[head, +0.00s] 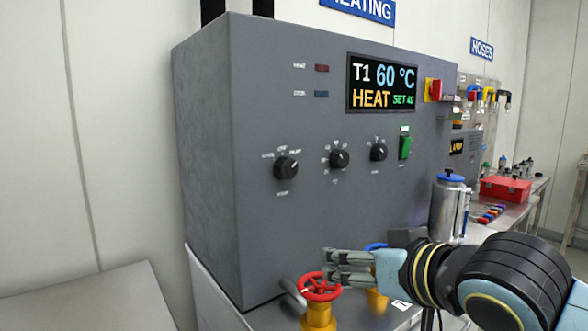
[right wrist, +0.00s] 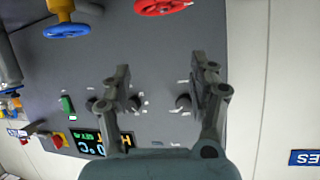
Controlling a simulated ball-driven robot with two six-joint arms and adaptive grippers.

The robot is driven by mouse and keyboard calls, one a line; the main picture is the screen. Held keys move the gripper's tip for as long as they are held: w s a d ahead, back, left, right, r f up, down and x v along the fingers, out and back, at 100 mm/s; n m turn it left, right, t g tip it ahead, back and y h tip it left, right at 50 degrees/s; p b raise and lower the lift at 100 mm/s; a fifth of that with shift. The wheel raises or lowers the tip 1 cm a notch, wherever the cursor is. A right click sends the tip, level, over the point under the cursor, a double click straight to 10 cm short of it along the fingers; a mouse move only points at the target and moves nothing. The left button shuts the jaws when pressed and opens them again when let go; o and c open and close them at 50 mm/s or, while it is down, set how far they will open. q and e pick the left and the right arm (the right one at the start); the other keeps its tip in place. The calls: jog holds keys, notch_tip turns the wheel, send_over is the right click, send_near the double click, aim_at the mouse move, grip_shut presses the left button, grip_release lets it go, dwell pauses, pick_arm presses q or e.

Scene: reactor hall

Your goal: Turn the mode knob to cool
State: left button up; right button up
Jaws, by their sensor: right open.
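The mode knob (head: 286,168) is the leftmost of three black knobs on the grey cabinet front. Small labels surround it, and its pointer is too small to read surely. The display (head: 382,84) reads T1 60 °C, HEAT, SET 40. My right gripper (head: 326,265) is open and empty, lower right of the knob, in front of the cabinet and apart from it. In the right wrist view the mode knob (right wrist: 183,103) shows close to the right finger, between the open fingers (right wrist: 160,78). My left gripper is out of view.
The middle knob (head: 340,159) and right knob (head: 378,152) sit beside the mode knob, near a green switch (head: 405,146). A red valve wheel (head: 319,287) and a blue one (head: 375,247) are close to my right gripper. A steel flask (head: 448,207) stands right.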

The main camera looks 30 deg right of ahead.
aim_at(290, 170)
jog(key=w+a+r+t+y, duration=0.15)
jog(key=w+r+t, duration=0.35)
jog(key=r, duration=0.5)
jog(key=shift+y, duration=0.35)
jog(key=w, duration=0.5)
jog(key=w+p, duration=0.1)
jog(key=w, duration=0.4)
jog(key=shift+w+a+r, duration=0.1)
jog(key=shift+a, duration=0.1)
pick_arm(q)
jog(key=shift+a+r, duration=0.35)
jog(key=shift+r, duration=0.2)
pick_arm(e)
jog(key=shift+c, duration=0.3)
jog(key=c, duration=1.1)
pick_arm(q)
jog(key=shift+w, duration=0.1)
